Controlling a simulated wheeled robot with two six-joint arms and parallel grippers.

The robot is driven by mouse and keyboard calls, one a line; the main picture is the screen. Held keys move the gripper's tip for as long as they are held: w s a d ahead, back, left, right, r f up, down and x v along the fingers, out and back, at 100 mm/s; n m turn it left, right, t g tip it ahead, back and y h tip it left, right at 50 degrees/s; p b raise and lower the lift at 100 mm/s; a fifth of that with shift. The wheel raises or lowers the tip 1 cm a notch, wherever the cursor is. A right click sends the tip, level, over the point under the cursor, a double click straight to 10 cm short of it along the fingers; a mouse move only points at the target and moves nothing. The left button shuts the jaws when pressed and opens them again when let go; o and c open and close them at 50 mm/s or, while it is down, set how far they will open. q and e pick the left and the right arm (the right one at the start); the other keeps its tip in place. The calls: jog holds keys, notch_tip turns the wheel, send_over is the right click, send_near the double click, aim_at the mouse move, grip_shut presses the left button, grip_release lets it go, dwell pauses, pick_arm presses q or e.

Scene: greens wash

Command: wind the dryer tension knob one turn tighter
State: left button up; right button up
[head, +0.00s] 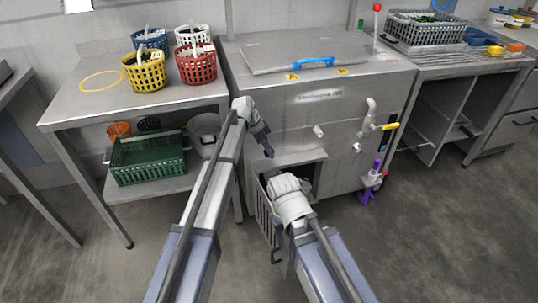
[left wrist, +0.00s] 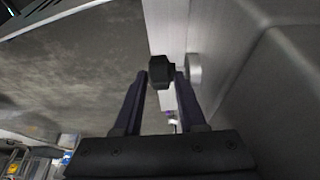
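The dryer tension knob (left wrist: 161,73) is a small black faceted knob on a short pale stem at the metal machine's side panel in the left wrist view. My left gripper (left wrist: 162,78) has one dark finger on each side of it. The fingertips appear to touch the knob's sides, with no clear gap. In the head view my left gripper (head: 266,147) is at the machine's front left, and the knob is hidden there. My right wrist is low in front of the machine, and its fingers are not clearly visible.
A steel table at left holds colored baskets, with a green crate (head: 148,160) below. A purple-handled valve (head: 372,182) is at right. The floor at right is clear.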

pick_arm(q)
jog(key=shift+d+f, duration=0.1)
jog(key=shift+f, duration=0.15)
grip_shut()
dwell(0.4)
